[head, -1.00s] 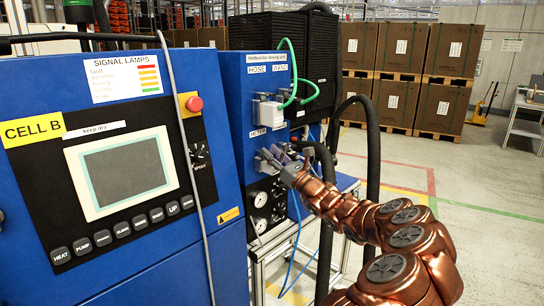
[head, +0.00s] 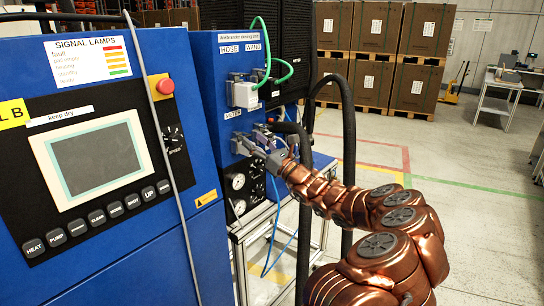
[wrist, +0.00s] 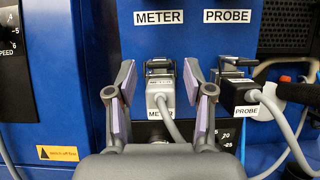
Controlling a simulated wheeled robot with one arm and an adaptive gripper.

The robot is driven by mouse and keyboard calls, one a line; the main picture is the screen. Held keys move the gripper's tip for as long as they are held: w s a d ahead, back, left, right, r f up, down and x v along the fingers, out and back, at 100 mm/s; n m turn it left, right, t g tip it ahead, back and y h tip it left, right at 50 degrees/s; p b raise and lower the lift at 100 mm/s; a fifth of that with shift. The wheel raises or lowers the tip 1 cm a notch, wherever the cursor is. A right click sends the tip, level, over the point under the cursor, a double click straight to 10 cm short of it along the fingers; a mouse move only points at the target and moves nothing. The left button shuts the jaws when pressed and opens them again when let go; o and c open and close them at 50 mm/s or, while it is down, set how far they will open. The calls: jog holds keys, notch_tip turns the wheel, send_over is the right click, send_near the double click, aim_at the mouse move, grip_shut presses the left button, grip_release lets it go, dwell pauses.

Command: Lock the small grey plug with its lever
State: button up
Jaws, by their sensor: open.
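The small grey plug (wrist: 161,94) sits in the METER socket on the blue panel, its grey cable hanging down. A dark lever frame (wrist: 159,67) is at the plug's top; I cannot tell whether it is fully closed. My gripper (wrist: 159,70) is open, with one purple-padded finger on each side of the plug. Gaps show between both fingers and the plug. In the head view my gripper (head: 258,143) is at the panel and mostly hides the plug.
A black PROBE connector (wrist: 232,85) with a thick cable is close to my right finger. A larger pale connector (head: 244,95) with green hoses sits above. Black hoses (head: 348,150) hang beside my arm. Gauges (head: 239,182) are below. Open floor lies to the right.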

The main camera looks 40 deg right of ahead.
jog(key=v, duration=0.8)
jog(key=shift+s+f, duration=0.2)
jog(key=shift+s, duration=0.15)
dwell(0.4)
